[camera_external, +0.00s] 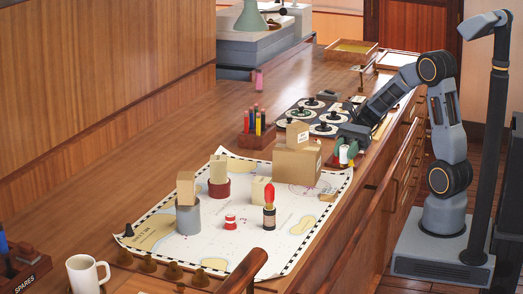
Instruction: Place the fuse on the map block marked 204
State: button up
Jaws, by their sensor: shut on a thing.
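My gripper (347,150) hangs over the right edge of the chart, just right of a large cardboard-coloured box. It is shut on a small white piece with some red (344,154), which may be the fuse; my fingers partly hide it. Tan blocks stand on the chart: one on a grey cylinder (186,188), one on a dark red cylinder (219,169), and one low on the paper (260,189). Another tan block (297,134) stands on the large box (297,163). Their markings are too small to read, so I cannot tell which is 204.
The chart (200,244) covers the near counter. A pen holder (258,137) and a dark tray of round pieces (312,117) stand behind. A white mug (84,275) is front left.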

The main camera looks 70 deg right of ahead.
jog(key=w+f, duration=0.4)
jog(key=f, duration=0.1)
jog(key=shift+d, duration=0.1)
jog(key=shift+w+f+p, duration=0.15)
jog(key=shift+f+p, duration=0.15)
jog(key=shift+f, duration=1.5)
jog(key=shift+f, duration=0.2)
jog(key=o, duration=0.9)
jog(key=shift+r, duration=0.1)
